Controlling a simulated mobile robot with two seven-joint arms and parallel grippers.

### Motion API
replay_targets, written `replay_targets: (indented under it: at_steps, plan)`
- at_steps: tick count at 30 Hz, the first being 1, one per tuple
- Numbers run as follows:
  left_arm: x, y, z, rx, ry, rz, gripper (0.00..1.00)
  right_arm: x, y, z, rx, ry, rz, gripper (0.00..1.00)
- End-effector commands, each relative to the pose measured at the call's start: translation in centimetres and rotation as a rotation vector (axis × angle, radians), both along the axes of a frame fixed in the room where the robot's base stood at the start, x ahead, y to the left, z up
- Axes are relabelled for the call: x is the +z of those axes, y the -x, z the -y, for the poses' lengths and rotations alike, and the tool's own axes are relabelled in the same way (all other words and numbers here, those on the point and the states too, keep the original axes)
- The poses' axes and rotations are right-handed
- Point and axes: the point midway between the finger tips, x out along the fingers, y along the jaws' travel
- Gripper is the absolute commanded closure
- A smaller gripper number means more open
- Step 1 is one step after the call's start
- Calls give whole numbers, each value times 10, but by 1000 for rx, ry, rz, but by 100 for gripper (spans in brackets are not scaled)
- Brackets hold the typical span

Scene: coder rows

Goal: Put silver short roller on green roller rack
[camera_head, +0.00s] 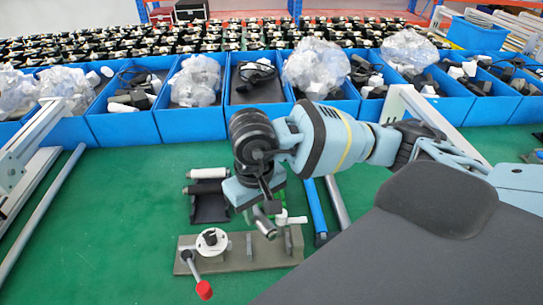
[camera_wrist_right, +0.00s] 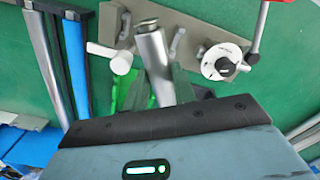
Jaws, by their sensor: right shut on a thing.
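The silver short roller (camera_head: 264,222) is held in my right gripper (camera_head: 262,208), tilted, with its free end above the back edge of the grey fixture. In the right wrist view the roller (camera_wrist_right: 153,48) sticks out from between the shut fingers (camera_wrist_right: 170,85). A bright green part (camera_wrist_right: 130,90), seemingly the green roller rack, shows beside and partly under the fingers; most of it is hidden. In the head view my gripper covers nearly all of it. My left gripper is not in view.
The grey fixture (camera_head: 262,252) carries a white dial (camera_head: 211,241) and a red-knobbed lever (camera_head: 204,290). A black rack (camera_head: 209,205) with a white roller (camera_head: 208,173) stands to the left. Blue and silver bars lie right of the gripper. Blue bins (camera_head: 190,124) line the back.

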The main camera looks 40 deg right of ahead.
Motion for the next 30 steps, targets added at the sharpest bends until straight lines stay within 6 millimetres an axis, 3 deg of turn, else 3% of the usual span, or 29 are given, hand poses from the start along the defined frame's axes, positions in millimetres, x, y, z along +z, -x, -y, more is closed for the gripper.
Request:
replay_targets:
  at_steps: [5, 18, 30]
  plan:
    - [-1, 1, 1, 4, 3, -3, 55, -1, -15, 7, -179, 0, -3, 100]
    - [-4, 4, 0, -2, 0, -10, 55, -6, -77, 45, -1075, 4, -31, 100]
    - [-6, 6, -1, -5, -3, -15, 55, -12, -120, 85, -1852, 23, -66, 100]
